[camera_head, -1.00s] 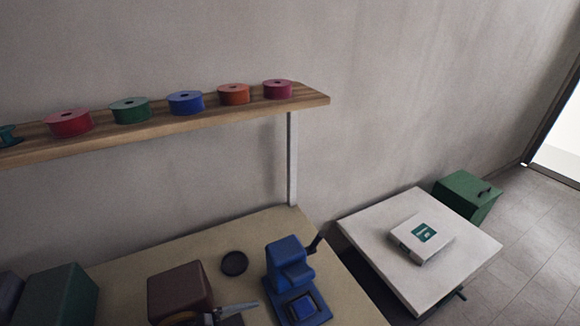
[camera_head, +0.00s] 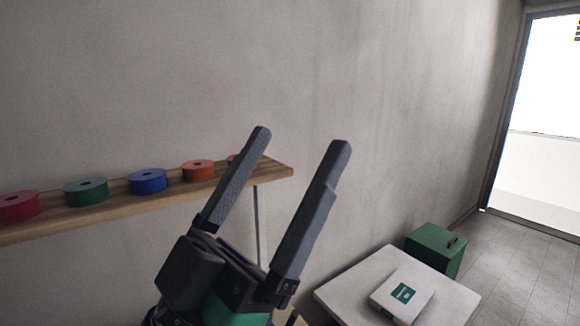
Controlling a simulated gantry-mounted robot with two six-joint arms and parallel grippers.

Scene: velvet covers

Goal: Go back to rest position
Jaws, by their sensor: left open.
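My left gripper (camera_head: 300,142) is raised in the middle of the head view. Its two dark fingers point up and stand well apart, with nothing between them. It is in front of the right end of the wooden shelf and hides part of the shelf and its white post. My right gripper is not in view.
The wooden shelf (camera_head: 120,209) carries several spools, among them a green one (camera_head: 86,192), a blue one (camera_head: 147,181) and an orange one (camera_head: 198,170). A white table (camera_head: 355,288) at lower right bears a white box (camera_head: 402,295). A green box (camera_head: 435,249) stands behind it. A bright doorway (camera_head: 545,120) is at right.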

